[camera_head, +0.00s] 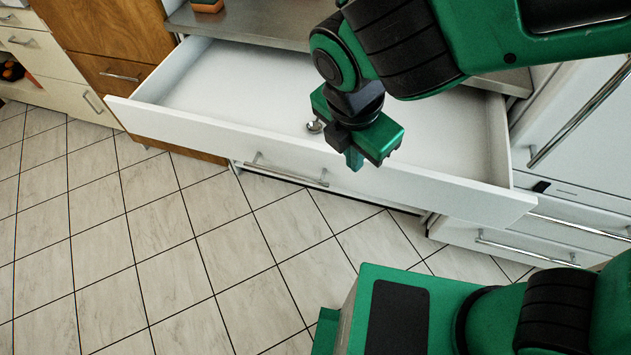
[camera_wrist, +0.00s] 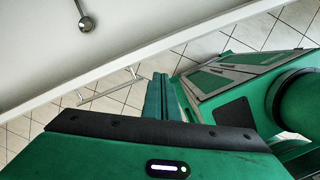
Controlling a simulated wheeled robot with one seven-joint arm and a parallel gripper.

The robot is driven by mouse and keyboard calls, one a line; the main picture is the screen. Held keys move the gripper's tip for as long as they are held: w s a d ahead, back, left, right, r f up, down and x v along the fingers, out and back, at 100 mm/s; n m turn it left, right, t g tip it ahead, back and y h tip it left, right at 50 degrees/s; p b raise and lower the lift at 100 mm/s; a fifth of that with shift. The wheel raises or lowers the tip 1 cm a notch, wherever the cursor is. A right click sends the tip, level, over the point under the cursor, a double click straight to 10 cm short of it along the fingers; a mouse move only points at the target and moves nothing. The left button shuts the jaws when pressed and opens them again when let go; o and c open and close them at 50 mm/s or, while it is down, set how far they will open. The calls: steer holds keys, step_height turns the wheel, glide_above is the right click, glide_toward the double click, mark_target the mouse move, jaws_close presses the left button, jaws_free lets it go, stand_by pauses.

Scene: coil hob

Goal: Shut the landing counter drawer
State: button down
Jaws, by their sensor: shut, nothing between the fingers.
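The counter drawer (camera_head: 330,165) is pulled well out, white, with a bar handle (camera_head: 285,172) on its front. In the wrist view its front panel (camera_wrist: 150,48) runs diagonally and the handle (camera_wrist: 110,87) shows below it. A small round metal item (camera_head: 314,127) lies inside the drawer; it also shows in the wrist view (camera_wrist: 86,22). My gripper (camera_head: 354,160) is green, points down and is shut and empty. In the head view it overlaps the drawer front, right of the handle. I cannot tell whether it touches the panel.
A steel countertop (camera_head: 250,28) lies above the drawer. A wooden cabinet (camera_head: 110,78) stands left, with cream drawers beyond it. White units with bar handles (camera_head: 525,248) stand right. The tiled floor (camera_head: 180,250) in front is clear at left.

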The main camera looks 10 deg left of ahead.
steer(key=s+a+f+n, duration=0.2)
steer(key=s+a+n, duration=0.4)
steer(key=s+a, duration=0.15)
steer(key=w+f, duration=0.6)
steer(key=f, duration=0.2)
steer(key=shift+w+d+f+y, duration=0.15)
steer(key=shift+w+f+y, duration=0.05)
steer(key=shift+f+y, duration=0.1)
